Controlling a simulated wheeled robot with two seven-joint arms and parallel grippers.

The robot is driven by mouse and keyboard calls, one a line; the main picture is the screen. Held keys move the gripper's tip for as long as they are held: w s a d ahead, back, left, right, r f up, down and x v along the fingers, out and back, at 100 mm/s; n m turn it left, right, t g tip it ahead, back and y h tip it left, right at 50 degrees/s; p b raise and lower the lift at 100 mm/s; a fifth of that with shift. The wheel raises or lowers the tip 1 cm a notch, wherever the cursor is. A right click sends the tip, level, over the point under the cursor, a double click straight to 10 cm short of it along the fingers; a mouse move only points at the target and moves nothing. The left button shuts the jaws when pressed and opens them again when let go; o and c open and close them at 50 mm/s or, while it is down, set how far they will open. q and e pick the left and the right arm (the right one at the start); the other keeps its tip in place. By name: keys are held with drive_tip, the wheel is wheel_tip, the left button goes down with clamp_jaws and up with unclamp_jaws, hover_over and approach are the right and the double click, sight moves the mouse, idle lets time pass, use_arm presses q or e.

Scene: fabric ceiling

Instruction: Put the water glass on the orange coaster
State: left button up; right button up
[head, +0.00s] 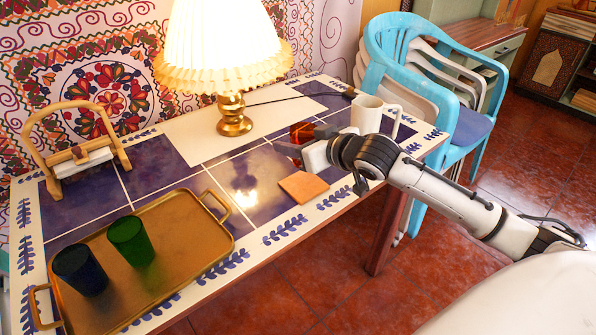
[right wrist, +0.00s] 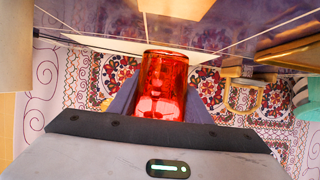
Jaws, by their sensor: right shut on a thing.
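A red see-through glass (head: 301,130) is held in my right gripper (head: 292,147), partly hidden behind it in the head view. In the right wrist view the red glass (right wrist: 163,88) sits between the two fingers, which are shut on it. The flat orange coaster (head: 304,187) lies bare on the table's near edge tiles, nearer to the camera than the gripper. I cannot tell how far the glass is above the table. My left gripper is not in view.
A brass tray (head: 190,215) with a green glass (head: 131,241) and a dark blue glass (head: 80,270) is at the left. A white mug (head: 367,115) stands close behind my right wrist. A lit lamp (head: 234,115) and a wooden napkin holder (head: 77,157) stand farther back.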

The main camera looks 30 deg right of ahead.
sight(295, 177)
drive_tip(key=shift+f+b, duration=0.4)
drive_tip(key=shift+f, duration=2.75)
drive_tip(key=o, duration=1.1)
drive_tip(key=shift+f, duration=0.15)
drive_tip(key=shift+o, duration=0.2)
drive_tip(key=p+v, duration=0.1)
drive_tip(key=v, duration=1.1)
drive_tip(key=shift+a, duration=0.15)
